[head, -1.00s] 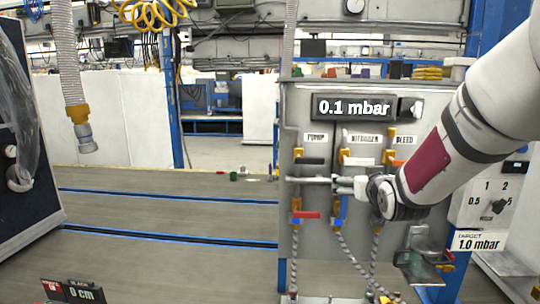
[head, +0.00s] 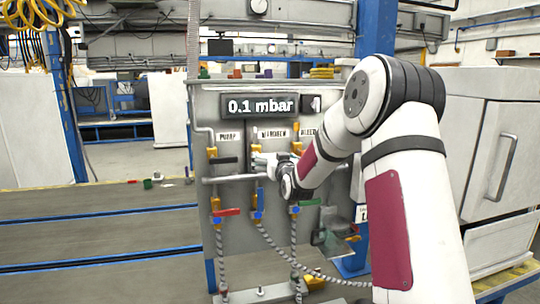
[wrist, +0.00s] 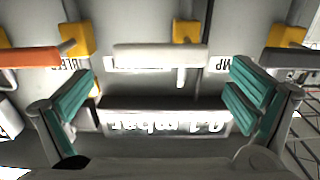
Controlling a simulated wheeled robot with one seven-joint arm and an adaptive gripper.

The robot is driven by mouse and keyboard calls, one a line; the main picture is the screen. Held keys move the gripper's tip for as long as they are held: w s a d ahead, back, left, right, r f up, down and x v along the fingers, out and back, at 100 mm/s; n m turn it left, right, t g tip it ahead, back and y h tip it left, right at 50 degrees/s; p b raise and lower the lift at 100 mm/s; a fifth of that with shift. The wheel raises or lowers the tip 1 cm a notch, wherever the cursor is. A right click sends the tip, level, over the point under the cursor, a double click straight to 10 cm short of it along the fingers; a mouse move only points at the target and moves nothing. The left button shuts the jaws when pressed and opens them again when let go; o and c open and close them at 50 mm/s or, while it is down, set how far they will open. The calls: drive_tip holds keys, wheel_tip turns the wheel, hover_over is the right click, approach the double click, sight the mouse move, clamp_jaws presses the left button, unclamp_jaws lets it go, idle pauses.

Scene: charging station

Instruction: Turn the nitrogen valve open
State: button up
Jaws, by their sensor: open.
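In the head view my gripper (head: 270,164) is at the panel, just under the NITROGEN label (head: 273,134), and hides most of that valve. The pressure display (head: 262,105) reads 0.1 mbar; it also shows upside down in the wrist view (wrist: 165,122).
The pump valve's black handle (wrist: 288,60) and the bleed valve's orange handle (wrist: 28,57) flank the nitrogen handle closely. Lower on the panel are red (head: 226,212) and blue (head: 260,200) handles with hoses. A white cabinet (head: 500,150) stands at right. The bench left is mostly clear.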

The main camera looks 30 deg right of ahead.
sight(270, 154)
drive_tip(key=shift+x, duration=2.05)
drive_tip(key=c, duration=1.7)
drive_tip(key=shift+o, duration=0.2)
drive_tip(key=shift+w, duration=0.1)
